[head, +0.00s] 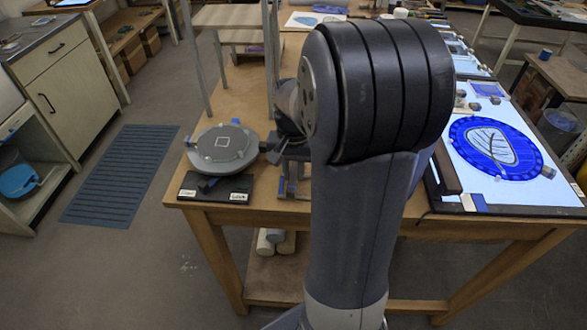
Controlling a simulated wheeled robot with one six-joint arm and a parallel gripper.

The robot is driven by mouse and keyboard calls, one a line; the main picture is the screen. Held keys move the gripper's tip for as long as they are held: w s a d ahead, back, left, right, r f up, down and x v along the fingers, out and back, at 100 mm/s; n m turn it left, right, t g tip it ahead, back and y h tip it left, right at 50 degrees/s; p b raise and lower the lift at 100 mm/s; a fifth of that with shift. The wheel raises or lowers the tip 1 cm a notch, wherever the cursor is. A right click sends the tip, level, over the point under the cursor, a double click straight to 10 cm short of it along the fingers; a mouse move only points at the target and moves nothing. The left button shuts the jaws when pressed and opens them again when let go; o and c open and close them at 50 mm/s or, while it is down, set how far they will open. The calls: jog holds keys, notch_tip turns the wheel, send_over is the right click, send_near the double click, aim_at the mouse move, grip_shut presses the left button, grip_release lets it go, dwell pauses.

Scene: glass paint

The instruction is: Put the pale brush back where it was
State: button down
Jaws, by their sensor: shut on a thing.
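I cannot make out the pale brush anywhere in the head view. My own arm fills the middle of the picture. I cannot make out my gripper's fingers, so I cannot see what is between them. At the table's left front corner lies a black block (186,190) with two white labels; their writing is too small to read. A round grey disc (222,156) with a pale square outline shows above the block. I cannot tell whether a brush place lies behind my arm.
The wooden table (240,100) carries a bright light panel (547,190) at the right, with a blue round glass piece (496,147) showing a leaf design. Grey posts (197,65) rise at the back left. A blue mat (118,175) lies on the floor, left of the table.

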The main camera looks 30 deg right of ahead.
jog(key=shift+f, duration=0.35)
dwell(0.7)
jog(key=c, duration=1.2)
grip_release()
notch_tip(320, 180, up, 11)
jog(key=shift+f, duration=0.1)
notch_tip(320, 180, down, 11)
jog(key=shift+r, duration=0.25)
jog(key=shift+r, duration=0.1)
